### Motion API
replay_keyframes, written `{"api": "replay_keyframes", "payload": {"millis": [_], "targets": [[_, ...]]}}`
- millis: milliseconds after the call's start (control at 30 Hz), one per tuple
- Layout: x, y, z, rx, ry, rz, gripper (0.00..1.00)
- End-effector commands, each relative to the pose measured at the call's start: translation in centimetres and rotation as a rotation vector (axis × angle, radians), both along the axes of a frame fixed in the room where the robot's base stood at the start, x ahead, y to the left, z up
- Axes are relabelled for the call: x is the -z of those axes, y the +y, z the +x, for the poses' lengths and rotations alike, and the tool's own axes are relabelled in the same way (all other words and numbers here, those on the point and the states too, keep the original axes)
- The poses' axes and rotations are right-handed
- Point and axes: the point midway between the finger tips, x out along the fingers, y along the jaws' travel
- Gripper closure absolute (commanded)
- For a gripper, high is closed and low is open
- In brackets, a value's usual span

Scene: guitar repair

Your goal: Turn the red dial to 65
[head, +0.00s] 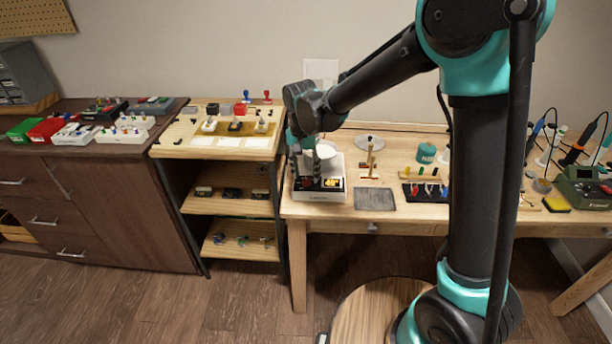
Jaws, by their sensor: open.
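A white boxy device (321,194) stands at the left end of the light wood workbench, with a dark front panel and a small lit orange display (333,183). A small reddish spot (307,182) shows on the panel left of the display; it may be the red dial, but it is too small to tell, and no dial setting can be read. My gripper (311,166) is open and points down over the left part of this device, close to its front panel. My gripper hides part of the device. I cannot tell whether the fingertips touch anything.
Right of the device lie a grey mat (375,199), a small wooden stand (371,160), a black tray (425,192) and a teal jar (426,153). A green soldering station (586,186) is far right. A shelf unit (229,198) stands close to the left. My arm hides part of the bench.

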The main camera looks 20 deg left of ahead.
Motion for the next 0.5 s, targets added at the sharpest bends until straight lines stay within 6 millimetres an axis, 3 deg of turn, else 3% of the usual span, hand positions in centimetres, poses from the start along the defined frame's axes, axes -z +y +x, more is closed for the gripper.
{"api": "replay_keyframes", "payload": {"millis": [300,500], "targets": [[-6.4,0.4,0.0,0.0,0.0,0.0,0.54],[-9.4,0.6,0.1,0.0,0.0,0.0,0.54]]}}
